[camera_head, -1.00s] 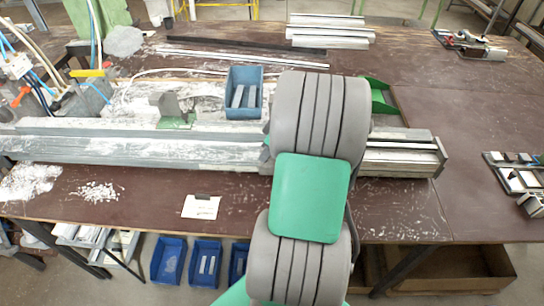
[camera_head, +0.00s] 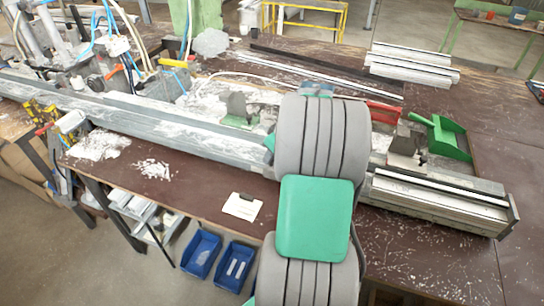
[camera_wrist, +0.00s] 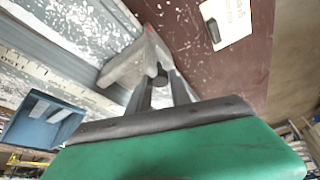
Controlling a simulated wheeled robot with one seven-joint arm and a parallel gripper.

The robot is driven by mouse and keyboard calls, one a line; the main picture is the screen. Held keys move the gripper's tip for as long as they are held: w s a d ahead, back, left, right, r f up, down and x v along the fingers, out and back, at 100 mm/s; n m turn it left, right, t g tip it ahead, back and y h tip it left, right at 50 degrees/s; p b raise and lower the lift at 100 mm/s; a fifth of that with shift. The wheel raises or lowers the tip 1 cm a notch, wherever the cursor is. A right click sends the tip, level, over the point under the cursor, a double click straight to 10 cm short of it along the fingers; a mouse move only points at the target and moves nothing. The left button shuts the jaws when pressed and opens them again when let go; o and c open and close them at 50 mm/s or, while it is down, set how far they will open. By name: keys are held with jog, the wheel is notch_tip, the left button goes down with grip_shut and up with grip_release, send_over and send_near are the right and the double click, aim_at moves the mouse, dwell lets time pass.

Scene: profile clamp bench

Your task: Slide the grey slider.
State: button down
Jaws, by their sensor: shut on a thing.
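The grey slider (camera_wrist: 128,68) shows in the wrist view as a pale grey block with a raised ridge and a small dark knob. It lies beside the long grey profile rail (camera_wrist: 55,45). My gripper (camera_wrist: 160,82) has its two dark fingers close together at the knob and is shut on the slider. In the head view my grey and green arm hides the gripper and the held part. The long clamp rail (camera_head: 190,137) runs across the bench there. A grey block on a green foot (camera_head: 237,110) and another grey block (camera_head: 406,146) stand along its far side.
A green dustpan (camera_head: 445,137) and a red item (camera_head: 383,113) lie right of my arm. A white card (camera_head: 242,206) lies on the near bench top. White debris (camera_head: 98,145) covers the left.

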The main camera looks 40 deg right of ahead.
jog(key=shift+r, duration=0.1)
jog(key=c, duration=1.2)
grip_release()
jog(key=b+v, duration=0.1)
jog(key=v, duration=0.6)
jog(key=shift+s+r, duration=0.15)
jog(key=shift+r, duration=0.15)
